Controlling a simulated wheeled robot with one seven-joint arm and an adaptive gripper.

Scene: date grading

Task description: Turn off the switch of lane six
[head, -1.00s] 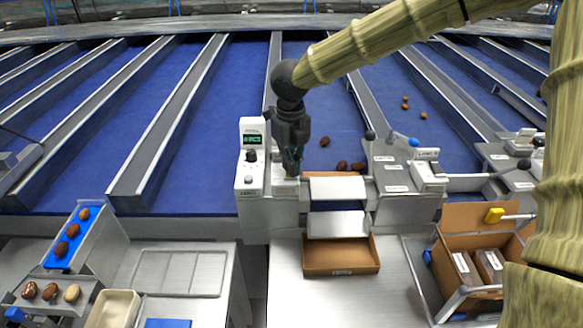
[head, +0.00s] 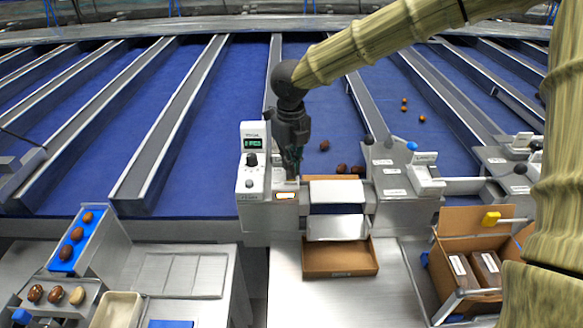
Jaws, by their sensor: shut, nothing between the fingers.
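A white control box (head: 250,165) with a small green-lit display and dark knobs stands at the front end of a blue lane, left of the chute. A small amber-lit rectangle (head: 286,195), which looks like a switch, shows on the grey panel beside that box. My dark gripper (head: 291,175) points down over this panel, shut and empty, with its tips just above the amber rectangle. Whether the tips touch the panel I cannot tell. The lane numbers are too small to read.
A cardboard tray (head: 342,272) sits below the white chute, with dates on the lane behind. More control panels (head: 395,178) stand right of it. An open carton (head: 455,215) is at the lower right, a grading tray (head: 120,312) at the lower left.

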